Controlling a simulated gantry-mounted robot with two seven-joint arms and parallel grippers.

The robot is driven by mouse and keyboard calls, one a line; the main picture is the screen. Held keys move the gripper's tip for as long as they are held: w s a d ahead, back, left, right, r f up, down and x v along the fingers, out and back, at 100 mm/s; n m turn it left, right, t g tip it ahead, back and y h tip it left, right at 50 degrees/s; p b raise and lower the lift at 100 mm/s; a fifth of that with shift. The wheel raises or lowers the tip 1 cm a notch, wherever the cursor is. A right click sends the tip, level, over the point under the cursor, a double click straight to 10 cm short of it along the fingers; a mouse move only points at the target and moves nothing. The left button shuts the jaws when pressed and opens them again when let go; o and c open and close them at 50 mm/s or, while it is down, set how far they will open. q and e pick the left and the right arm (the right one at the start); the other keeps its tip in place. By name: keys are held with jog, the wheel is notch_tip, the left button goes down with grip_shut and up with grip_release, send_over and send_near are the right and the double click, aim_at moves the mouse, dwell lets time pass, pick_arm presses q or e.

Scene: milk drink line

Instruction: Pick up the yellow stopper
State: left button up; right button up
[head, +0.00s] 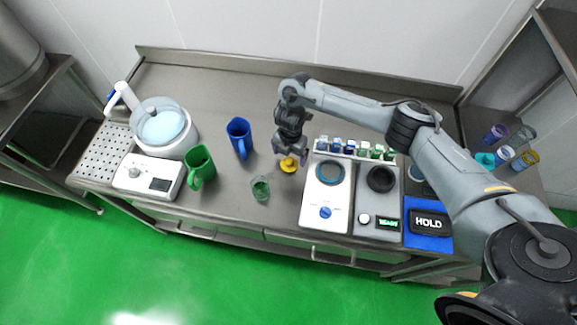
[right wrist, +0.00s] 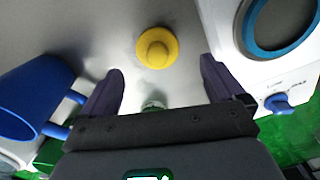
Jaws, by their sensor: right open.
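The yellow stopper (head: 288,165) lies on the steel counter between the blue mug and the white machine. In the right wrist view the stopper (right wrist: 157,47) is round with a raised knob, just beyond and between my fingertips. My right gripper (head: 291,153) is above the stopper and partly covers it in the head view. In the right wrist view the right gripper (right wrist: 161,70) is open, with nothing between its fingers. My left gripper is not in view.
A blue mug (head: 239,136), a green mug (head: 200,165) and a green glass (head: 261,188) stand to the left. A white machine (head: 325,197) with a dial stands close on the right. A row of small coloured bottles (head: 352,149) is behind it.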

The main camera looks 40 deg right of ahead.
aim_at(289, 161)
jog(key=shift+w+f+b, duration=0.2)
jog(key=shift+f+b, duration=0.5)
jog(key=shift+f, duration=2.2)
jog(key=c, duration=1.1)
